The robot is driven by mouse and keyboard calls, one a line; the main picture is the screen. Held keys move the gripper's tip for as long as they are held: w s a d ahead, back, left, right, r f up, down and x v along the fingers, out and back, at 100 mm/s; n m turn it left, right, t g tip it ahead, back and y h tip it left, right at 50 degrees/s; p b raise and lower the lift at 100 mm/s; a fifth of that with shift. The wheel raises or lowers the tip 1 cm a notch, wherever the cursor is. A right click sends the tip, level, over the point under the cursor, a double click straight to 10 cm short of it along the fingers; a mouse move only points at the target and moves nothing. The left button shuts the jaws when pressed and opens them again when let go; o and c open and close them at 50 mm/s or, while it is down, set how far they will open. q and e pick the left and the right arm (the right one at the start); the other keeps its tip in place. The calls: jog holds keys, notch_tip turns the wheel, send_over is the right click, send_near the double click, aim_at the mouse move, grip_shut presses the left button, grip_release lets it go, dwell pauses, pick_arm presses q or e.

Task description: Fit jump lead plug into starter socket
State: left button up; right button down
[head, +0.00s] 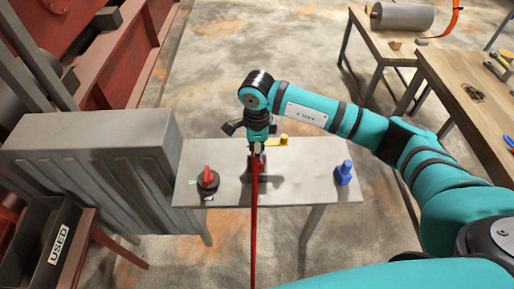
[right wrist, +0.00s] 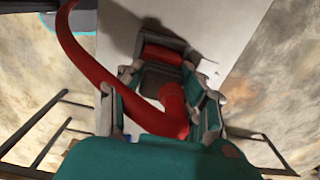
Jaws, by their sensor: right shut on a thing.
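My right gripper (head: 257,149) points down over the middle of the grey table. It is shut on the red jump lead plug (right wrist: 173,98), which shows between its fingers in the right wrist view. The red lead (head: 253,230) hangs from it toward the bottom of the head view and curves up to the left in the right wrist view. A dark block (head: 262,182), perhaps the starter socket, stands on the table behind the lead, mostly hidden. A red part (right wrist: 163,55) shows just beyond the plug. I cannot tell whether plug and socket touch. My left gripper is out of view.
A red-handled black switch (head: 207,180) stands on the grey table (head: 305,185) at left, a blue part (head: 343,172) at right, a yellow part (head: 283,140) behind. A grey ribbed cabinet (head: 100,135) adjoins the table's left. Wooden benches (head: 445,75) stand at upper right.

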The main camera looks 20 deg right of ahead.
jog(key=shift+f, duration=0.25)
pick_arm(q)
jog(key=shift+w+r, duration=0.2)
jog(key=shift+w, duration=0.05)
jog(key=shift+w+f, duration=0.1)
pick_arm(e)
jog(key=shift+f, duration=0.1)
jog(key=shift+f+b, duration=0.15)
jog(key=shift+b, duration=0.15)
jog(key=c, duration=1.2)
grip_release()
jog(key=shift+o, duration=0.2)
